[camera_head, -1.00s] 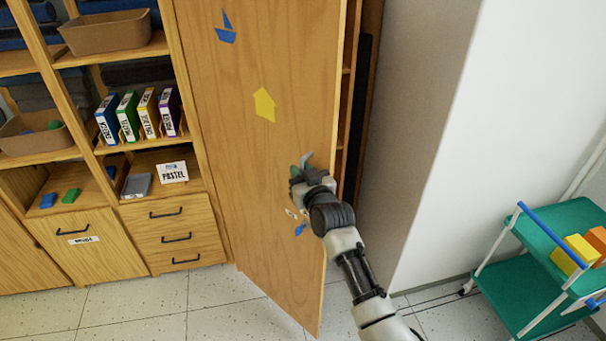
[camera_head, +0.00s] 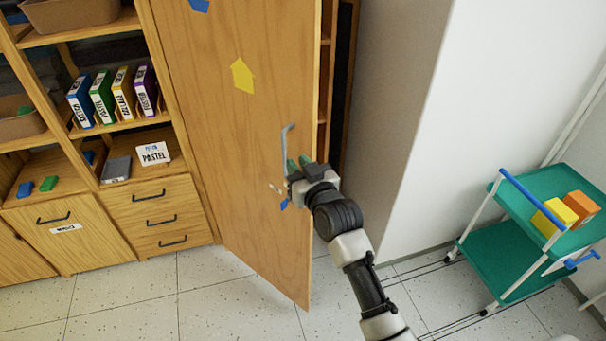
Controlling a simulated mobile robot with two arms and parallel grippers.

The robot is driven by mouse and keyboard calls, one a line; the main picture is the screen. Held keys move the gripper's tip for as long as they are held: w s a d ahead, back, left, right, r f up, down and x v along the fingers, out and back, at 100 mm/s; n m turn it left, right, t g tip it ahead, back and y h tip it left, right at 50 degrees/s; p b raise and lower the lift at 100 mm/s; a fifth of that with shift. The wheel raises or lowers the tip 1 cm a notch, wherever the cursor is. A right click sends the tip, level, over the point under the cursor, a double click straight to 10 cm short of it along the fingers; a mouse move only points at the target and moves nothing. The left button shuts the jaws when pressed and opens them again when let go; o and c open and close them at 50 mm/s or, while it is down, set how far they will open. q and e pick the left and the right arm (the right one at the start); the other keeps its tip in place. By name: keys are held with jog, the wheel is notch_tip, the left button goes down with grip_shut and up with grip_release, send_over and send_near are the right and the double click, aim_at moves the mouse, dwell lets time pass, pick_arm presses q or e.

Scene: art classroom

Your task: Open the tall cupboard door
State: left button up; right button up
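The tall cupboard door (camera_head: 215,120) is wooden, with blue and yellow shapes on it. It stands ajar, its free right edge swung out from the cupboard, so a dark gap and shelf edges (camera_head: 326,60) show behind it. A grey bar handle (camera_head: 284,150) is upright near that edge. My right gripper (camera_head: 298,166) is at the lower part of the handle, in front of the door. Its two green-padded fingertips are apart, and the handle shows to their left, not clearly between them. My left gripper is not in view.
A shelf unit with folders (camera_head: 112,95) and drawers (camera_head: 160,220) stands left of the door. A white wall (camera_head: 480,90) is on the right. A green trolley (camera_head: 510,255) with yellow and orange blocks stands at the right. The tiled floor (camera_head: 225,290) before the door is clear.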

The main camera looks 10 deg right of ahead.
jog(key=shift+v, duration=1.15)
